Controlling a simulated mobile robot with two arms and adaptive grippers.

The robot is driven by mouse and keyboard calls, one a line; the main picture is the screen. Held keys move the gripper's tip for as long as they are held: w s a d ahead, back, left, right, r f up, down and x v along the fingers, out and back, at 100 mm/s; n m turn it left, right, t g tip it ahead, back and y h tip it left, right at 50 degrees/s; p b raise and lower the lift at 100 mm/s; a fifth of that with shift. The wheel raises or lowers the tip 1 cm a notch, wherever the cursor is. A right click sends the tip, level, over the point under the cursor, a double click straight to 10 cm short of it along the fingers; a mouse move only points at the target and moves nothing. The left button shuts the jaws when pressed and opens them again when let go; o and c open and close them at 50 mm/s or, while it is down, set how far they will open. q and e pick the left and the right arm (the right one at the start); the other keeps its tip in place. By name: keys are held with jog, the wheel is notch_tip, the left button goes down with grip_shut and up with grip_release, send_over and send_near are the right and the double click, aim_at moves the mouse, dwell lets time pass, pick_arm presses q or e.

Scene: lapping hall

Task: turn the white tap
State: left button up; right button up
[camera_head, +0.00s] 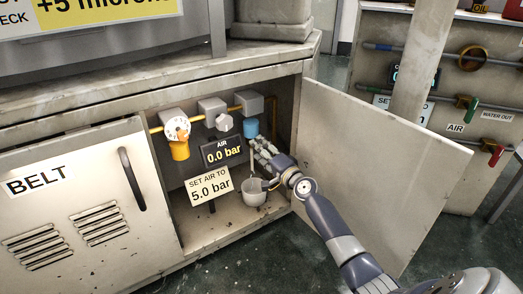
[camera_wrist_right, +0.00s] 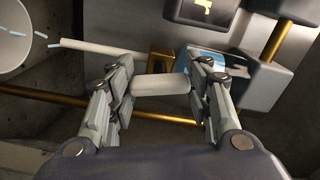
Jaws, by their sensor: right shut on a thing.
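The white tap shows in the right wrist view as a short pale handle (camera_wrist_right: 160,86) lying between the two fingers of my right gripper (camera_wrist_right: 160,78), with a brass part behind it. In the head view my right gripper (camera_head: 261,150) reaches into the open cabinet, just below a blue bowl-like part (camera_head: 251,128), and hides the tap there. The gripper is shut on the tap handle. The black display (camera_head: 223,151) reads AIR 0.0 bar. A sign (camera_head: 209,187) reads SET AIR TO 5.0 bar. My left gripper is not in view.
A small pail (camera_head: 254,192) hangs below my right gripper. The open cabinet door (camera_head: 390,160) stands close on the right of my arm; the BELT door (camera_head: 85,205) is at left.

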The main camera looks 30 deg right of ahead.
jog(key=shift+m, duration=1.6)
jog(key=o, duration=0.8)
jog(key=shift+s, duration=0.1)
jog(key=s, duration=1.2)
